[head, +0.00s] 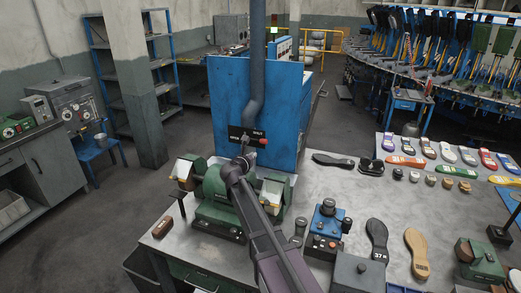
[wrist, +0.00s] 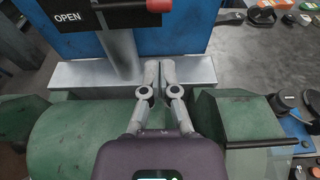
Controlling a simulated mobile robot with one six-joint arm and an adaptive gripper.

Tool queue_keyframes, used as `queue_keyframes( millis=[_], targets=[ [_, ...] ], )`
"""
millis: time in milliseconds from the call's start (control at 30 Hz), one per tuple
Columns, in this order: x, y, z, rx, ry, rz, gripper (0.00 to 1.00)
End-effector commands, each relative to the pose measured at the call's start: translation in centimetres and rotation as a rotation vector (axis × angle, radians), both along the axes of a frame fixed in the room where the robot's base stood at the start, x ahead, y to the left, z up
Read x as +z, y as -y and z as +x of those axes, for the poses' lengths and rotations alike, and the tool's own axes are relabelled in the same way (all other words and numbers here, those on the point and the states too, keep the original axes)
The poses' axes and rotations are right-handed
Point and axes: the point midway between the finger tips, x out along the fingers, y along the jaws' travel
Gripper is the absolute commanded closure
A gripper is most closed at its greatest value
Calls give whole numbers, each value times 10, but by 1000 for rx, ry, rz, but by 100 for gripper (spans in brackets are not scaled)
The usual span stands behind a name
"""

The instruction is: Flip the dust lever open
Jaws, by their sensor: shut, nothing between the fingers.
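The dust lever shows a red knob (head: 263,142) in the head view, at the right end of a black label plate (head: 236,132) on the blue cabinet front. In the head view my gripper (head: 245,160) is just below the plate, and my arm hides part of the machine.
A blue cabinet (head: 225,85) with a grey duct pipe (head: 257,60) stands behind a green machine (head: 215,215). A pale metal ledge (wrist: 90,73) lies under my fingers. Green blocks flank the gripper. Soles and a blue control box (head: 328,220) sit on the bench to the right.

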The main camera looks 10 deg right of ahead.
Motion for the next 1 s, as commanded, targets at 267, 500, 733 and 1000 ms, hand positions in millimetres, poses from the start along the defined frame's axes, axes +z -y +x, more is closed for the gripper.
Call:
queue_keyframes(
  millis=[267,500,733,1000],
  targets=[
    [-1,1,3,-1,0,2,100],
    [-6,10,18,-2,1,2,100],
    [-13,25,44,-3,1,2,100],
    [-20,41,73,-2,1,3,100]
  ],
)
